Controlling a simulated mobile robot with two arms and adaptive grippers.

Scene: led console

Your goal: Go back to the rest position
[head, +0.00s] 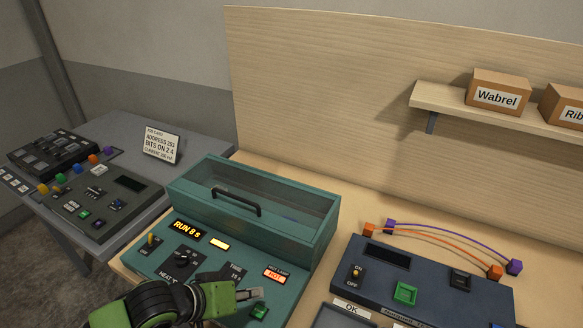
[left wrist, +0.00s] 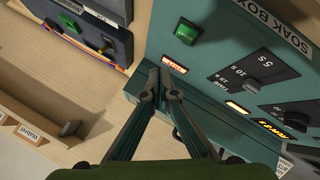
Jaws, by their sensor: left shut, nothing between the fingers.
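My left gripper (head: 258,293) is in front of and over the teal soak box (head: 190,281) in the head view. Its fingers are shut with nothing between them, and they also show closed together in the left wrist view (left wrist: 160,78). The green button (head: 259,312) lies just beside the fingertips, and in the left wrist view the green button (left wrist: 187,31) is apart from them. The soak box's display (head: 188,229) reads "RUN 8 s". A yellow lamp (head: 219,243) and an orange-red lamp (head: 276,274) are lit. My right gripper is not in view.
The soak box's clear lid with a dark handle (head: 236,201) is down. A dark blue console (head: 430,290) with a green button stands right, with orange and purple cables behind. A grey console (head: 100,200) and a job card (head: 161,143) are left. A shelf (head: 440,97) holds boxes.

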